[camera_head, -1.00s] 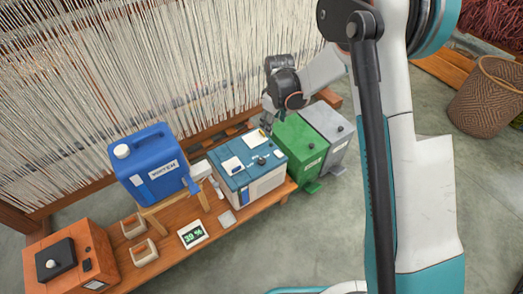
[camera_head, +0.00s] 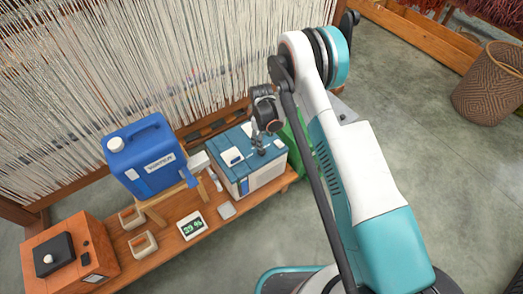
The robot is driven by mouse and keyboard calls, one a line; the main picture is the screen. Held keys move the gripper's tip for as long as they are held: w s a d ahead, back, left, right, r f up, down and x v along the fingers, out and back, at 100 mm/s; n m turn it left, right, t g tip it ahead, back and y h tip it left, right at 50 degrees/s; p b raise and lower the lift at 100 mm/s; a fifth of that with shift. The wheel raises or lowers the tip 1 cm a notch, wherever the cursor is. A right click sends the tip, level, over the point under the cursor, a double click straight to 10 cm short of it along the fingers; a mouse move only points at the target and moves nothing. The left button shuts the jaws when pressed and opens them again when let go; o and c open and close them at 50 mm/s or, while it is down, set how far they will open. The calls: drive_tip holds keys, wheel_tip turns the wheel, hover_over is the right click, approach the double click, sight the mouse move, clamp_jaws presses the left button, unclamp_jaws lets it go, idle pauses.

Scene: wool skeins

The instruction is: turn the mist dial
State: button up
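A box with a teal lid and white sides (camera_head: 265,181), which looks like the humidifier, stands at the right end of the wooden bench. A small dark knob, likely the mist dial, showed on its lid earlier; my gripper now covers that spot. My gripper (camera_head: 261,151) points down at the lid, its tips at or just above the knob. The view is too small to tell whether the fingers touch it or are open. A small display (camera_head: 193,226) on the bench reads about 39 %.
A blue water jug (camera_head: 150,160) tilts on a wooden stand left of the box. An orange-brown box (camera_head: 70,255) sits at the bench's left end. A green bin (camera_head: 298,143) stands right behind my arm. Loom threads (camera_head: 120,70) hang behind; a basket (camera_head: 488,85) stands far right.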

sight(262, 153)
wheel_tip(262, 153, down, 9)
drive_tip(key=b, duration=0.2)
drive_tip(key=shift+r+b, duration=0.15)
drive_tip(key=shift+b, duration=0.2)
drive_tip(key=shift+c, duration=0.5)
drive_tip(key=c, duration=1)
